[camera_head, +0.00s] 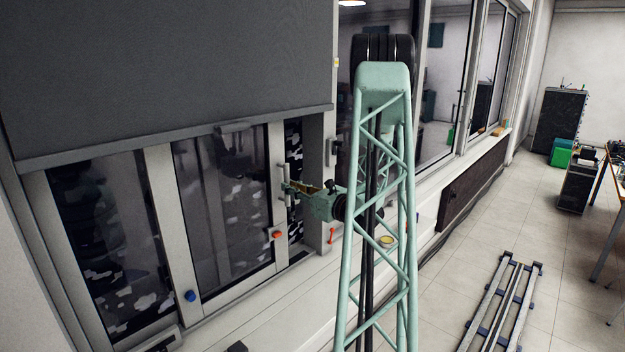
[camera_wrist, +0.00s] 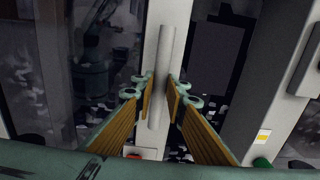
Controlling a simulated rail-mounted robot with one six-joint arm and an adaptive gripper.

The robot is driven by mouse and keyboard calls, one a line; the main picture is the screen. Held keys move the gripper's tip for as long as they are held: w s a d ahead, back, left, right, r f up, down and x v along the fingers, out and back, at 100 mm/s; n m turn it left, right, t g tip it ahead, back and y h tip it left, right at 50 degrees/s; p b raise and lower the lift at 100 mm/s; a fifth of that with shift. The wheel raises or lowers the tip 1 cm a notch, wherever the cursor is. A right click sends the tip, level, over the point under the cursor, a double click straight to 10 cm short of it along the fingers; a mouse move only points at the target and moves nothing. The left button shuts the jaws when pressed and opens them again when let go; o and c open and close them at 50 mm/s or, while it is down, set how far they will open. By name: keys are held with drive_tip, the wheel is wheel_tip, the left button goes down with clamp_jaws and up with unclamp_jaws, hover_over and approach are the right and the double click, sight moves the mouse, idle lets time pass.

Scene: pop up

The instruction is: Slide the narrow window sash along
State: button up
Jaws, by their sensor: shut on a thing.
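The narrow window sash (camera_head: 222,218) is a dark glass pane in a light frame, low in the window left of my arm. Its upright frame member, with a grey vertical bar handle (camera_wrist: 165,60), fills the middle of the wrist view. My gripper (camera_wrist: 164,88) has its fingers on both sides of this handle and is shut on it. In the head view my gripper (camera_head: 290,188) reaches the handle from the right. A dark gap shows between the sash and the window jamb to its right.
A red-orange knob (camera_head: 277,235) sits on the sash frame below the handle. A blue knob (camera_head: 190,296) is on the frame further left. A grey blind (camera_head: 170,75) hangs above. A red lever (camera_head: 331,236) and a yellow round thing (camera_head: 386,241) are near the sill.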

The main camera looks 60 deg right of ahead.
drive_tip(key=s+d, duration=0.3)
drive_tip(key=d, duration=0.8)
drive_tip(key=shift+s+d+p, duration=0.2)
drive_tip(key=shift+d+p, duration=0.1)
drive_tip(key=shift+p, duration=0.15)
idle(1.4)
drive_tip(key=shift+d, duration=0.1)
idle(0.4)
drive_tip(key=shift+s+d, duration=0.2)
drive_tip(key=shift+d, duration=0.55)
drive_tip(key=shift+s+d, duration=0.25)
drive_tip(key=shift+d, duration=0.5)
drive_tip(key=shift+s+d, duration=0.2)
drive_tip(key=shift+d, duration=0.55)
drive_tip(key=o, duration=0.9)
drive_tip(key=shift+s, duration=0.15)
drive_tip(key=shift+v, duration=5.9)
